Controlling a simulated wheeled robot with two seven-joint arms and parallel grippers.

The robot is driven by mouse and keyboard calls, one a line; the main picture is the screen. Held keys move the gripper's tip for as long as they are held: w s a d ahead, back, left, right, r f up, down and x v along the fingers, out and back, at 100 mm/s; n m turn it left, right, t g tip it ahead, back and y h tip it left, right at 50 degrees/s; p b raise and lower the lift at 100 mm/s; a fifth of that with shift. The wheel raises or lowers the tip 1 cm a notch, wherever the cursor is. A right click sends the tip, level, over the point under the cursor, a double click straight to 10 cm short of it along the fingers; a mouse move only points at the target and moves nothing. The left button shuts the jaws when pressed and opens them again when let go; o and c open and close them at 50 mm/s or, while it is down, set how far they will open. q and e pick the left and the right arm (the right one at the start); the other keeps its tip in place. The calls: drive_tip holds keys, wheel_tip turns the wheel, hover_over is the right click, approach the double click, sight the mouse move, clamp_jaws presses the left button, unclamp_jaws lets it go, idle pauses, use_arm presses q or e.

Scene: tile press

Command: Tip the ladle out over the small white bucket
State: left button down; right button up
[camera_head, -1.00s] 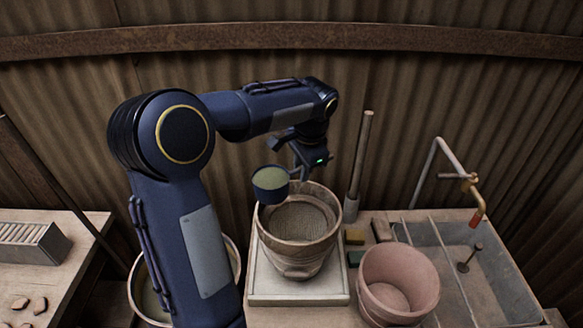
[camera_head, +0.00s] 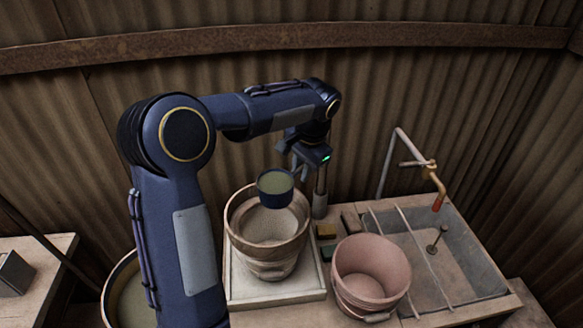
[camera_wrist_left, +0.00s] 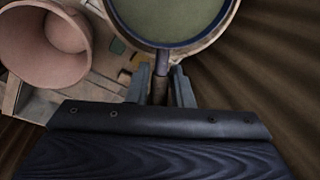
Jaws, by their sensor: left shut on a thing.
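The ladle (camera_head: 275,187) has a dark blue cup with dull green liquid in it, and the cup looks about level. My left gripper (camera_head: 301,168) is shut on its handle; in the left wrist view the handle (camera_wrist_left: 160,90) sits between the fingers. The cup hangs over the far part of the mouth of a pale, tan-rimmed bucket (camera_head: 262,262), which best fits the small white bucket. Part of the bucket's mouth is hidden by the cup. In the left wrist view the ladle cup (camera_wrist_left: 170,18) hides most of what lies below it. My right gripper is not in view.
The pale bucket stands on a whitish tray (camera_head: 310,288). A pink bucket (camera_head: 370,275) stands close to its right, and a sink basin (camera_head: 460,250) with a tap (camera_head: 428,170) beyond. A large vat (camera_head: 112,290) is partly hidden behind my left arm. A corrugated wall stands behind.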

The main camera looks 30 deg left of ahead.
use_arm(q)
drive_tip(key=g+h, duration=0.1)
drive_tip(key=h, duration=0.2)
drive_tip(key=f+g+h, duration=0.1)
drive_tip(key=h, duration=0.3)
drive_tip(key=shift+w+a+f, duration=0.15)
drive_tip(key=shift+a, duration=0.05)
drive_tip(key=h, duration=0.1)
drive_tip(key=r+g+h, duration=0.1)
drive_tip(key=h, duration=0.1)
drive_tip(key=r+h, duration=0.1)
drive_tip(key=h, duration=0.1)
drive_tip(key=shift+w+a+g, duration=0.1)
drive_tip(key=shift+a+g, duration=0.2)
drive_tip(key=shift+a, duration=0.1)
idle(0.8)
